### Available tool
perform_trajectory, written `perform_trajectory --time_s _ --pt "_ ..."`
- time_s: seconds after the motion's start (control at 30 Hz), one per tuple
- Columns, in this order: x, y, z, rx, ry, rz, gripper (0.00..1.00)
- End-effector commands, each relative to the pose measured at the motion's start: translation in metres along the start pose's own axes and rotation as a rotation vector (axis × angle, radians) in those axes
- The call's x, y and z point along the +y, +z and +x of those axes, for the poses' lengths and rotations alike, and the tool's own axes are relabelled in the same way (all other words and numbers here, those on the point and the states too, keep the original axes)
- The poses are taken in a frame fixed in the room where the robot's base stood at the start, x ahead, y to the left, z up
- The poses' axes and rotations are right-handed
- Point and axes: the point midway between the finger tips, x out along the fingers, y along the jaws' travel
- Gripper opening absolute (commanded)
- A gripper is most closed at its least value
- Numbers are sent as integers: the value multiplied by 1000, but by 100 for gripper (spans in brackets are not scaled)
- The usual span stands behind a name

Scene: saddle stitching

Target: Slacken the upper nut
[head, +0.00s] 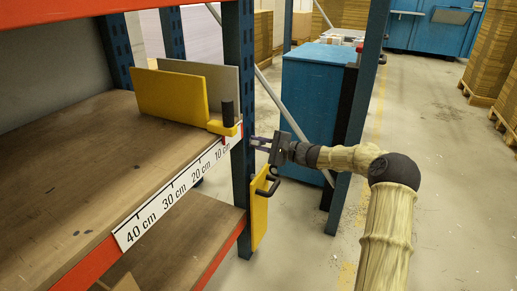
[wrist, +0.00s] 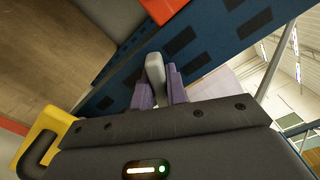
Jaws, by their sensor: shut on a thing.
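My gripper (head: 262,142) reaches in from the right to the blue rack post (head: 239,75) in the head view. In the wrist view its purple fingers (wrist: 157,88) are shut on a pale grey, rounded piece (wrist: 154,65) at the face of the post, which looks like the upper nut. The nut's lower part is hidden between the fingers. In the head view the nut cannot be made out behind the fingers. Below my gripper, a yellow plate (head: 259,222) with a black loop handle (head: 267,183) hangs beside the post.
A wooden shelf (head: 80,160) with a centimetre scale (head: 178,186) along its orange front edge lies left of the post. A yellow upright panel (head: 169,94) and a black-handled yellow clamp (head: 226,120) stand on it. A blue cabinet (head: 310,100) is behind my gripper.

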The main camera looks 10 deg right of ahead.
Motion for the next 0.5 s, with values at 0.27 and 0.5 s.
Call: perform_trajectory --time_s 0.27,0.5 --pt "5 -4 -1 3 -3 -254 0" --pt "5 -4 -1 4 -2 -416 0"
